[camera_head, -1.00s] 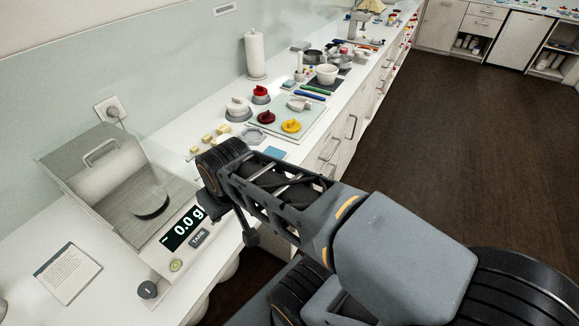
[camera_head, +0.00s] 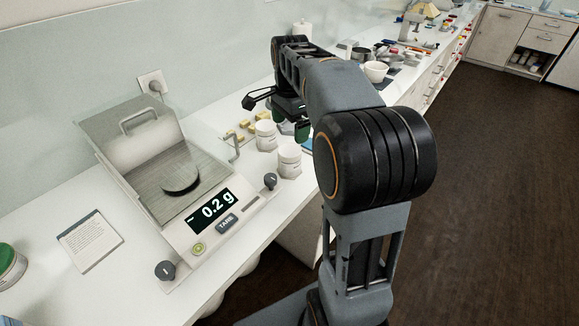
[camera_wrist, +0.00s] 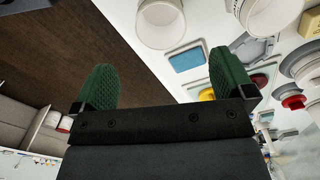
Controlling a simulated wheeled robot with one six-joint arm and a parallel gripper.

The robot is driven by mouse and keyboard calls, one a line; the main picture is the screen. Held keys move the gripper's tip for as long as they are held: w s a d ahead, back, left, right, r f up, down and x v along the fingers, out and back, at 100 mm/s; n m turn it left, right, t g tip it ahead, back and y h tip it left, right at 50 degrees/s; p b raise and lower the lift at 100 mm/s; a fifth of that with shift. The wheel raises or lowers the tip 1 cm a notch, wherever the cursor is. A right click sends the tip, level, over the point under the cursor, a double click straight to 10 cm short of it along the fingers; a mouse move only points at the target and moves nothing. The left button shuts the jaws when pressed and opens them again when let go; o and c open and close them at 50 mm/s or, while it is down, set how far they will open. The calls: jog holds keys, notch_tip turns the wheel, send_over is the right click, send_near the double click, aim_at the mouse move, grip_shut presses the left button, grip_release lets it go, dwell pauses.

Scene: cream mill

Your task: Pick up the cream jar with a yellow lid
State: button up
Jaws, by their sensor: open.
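My gripper (camera_head: 291,128) is open and empty above the counter, just beyond the scale. Its two green fingers stand wide apart in the wrist view (camera_wrist: 165,82). Two white jars stand near it in the head view: a nearer one (camera_head: 289,160) and a farther one (camera_head: 265,136). Two white jars also show at the top of the wrist view, one (camera_wrist: 160,24) beyond the fingers and one (camera_wrist: 272,12) at the right. No yellow lid shows on either jar. A yellow piece (camera_wrist: 207,95) shows beside the right finger in the wrist view, partly hidden.
A scale (camera_head: 205,240) with a raised metal cover fills the near counter and reads about 0.2 g. A card (camera_head: 90,240) and a green-lidded jar (camera_head: 10,265) are at left. A blue square (camera_wrist: 187,59), red pieces (camera_wrist: 292,102) and a white bowl (camera_head: 376,71) crowd the counter.

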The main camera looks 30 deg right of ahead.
aim_at(290, 156)
notch_tip(290, 156, down, 11)
jog(key=shift+b, duration=0.35)
dwell(0.3)
jog(key=shift+c, duration=0.2)
jog(key=c, duration=0.9)
